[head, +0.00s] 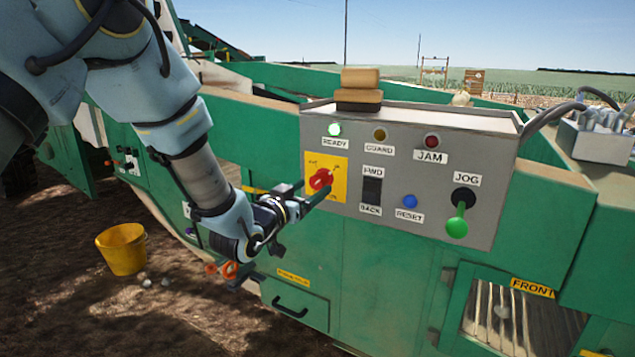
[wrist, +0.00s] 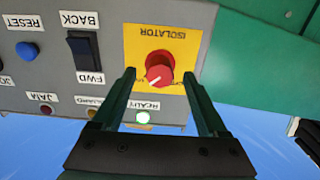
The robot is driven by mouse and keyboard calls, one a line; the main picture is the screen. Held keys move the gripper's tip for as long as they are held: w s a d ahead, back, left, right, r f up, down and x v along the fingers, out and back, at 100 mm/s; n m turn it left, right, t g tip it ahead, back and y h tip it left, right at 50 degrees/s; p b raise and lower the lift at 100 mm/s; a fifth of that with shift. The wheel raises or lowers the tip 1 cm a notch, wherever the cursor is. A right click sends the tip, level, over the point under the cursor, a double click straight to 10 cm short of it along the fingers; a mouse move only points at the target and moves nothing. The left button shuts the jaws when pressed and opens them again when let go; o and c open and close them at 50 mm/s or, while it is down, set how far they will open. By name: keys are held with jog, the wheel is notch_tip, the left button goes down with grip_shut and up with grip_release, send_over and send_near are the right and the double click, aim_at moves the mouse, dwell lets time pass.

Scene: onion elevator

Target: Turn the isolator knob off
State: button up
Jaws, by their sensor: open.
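The red isolator knob (head: 320,179) sits on a yellow plate (head: 341,185) on the left of the grey control panel (head: 400,222). In the wrist view the knob (wrist: 159,68) shows upside down with the label ISOLATOR beside it. A light pointer line on the knob slants across its face. My gripper (wrist: 160,85) is open, with one finger on each side of the knob in that view. I cannot tell whether the fingers touch it. In the head view my gripper (head: 312,188) reaches the panel from the left, its fingers at the knob.
The green READY lamp (head: 334,129) is lit. To the right are a black FWD/BACK rocker (head: 372,190), a blue RESET button (head: 410,201) and a green JOG lever (head: 457,222). A brown block (head: 360,88) rests on the panel top. A yellow bucket (head: 122,249) stands on the ground.

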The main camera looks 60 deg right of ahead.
aim_at(315, 185)
jog(key=shift+d, duration=1.95)
jog(key=shift+c, duration=0.3)
grip_shut()
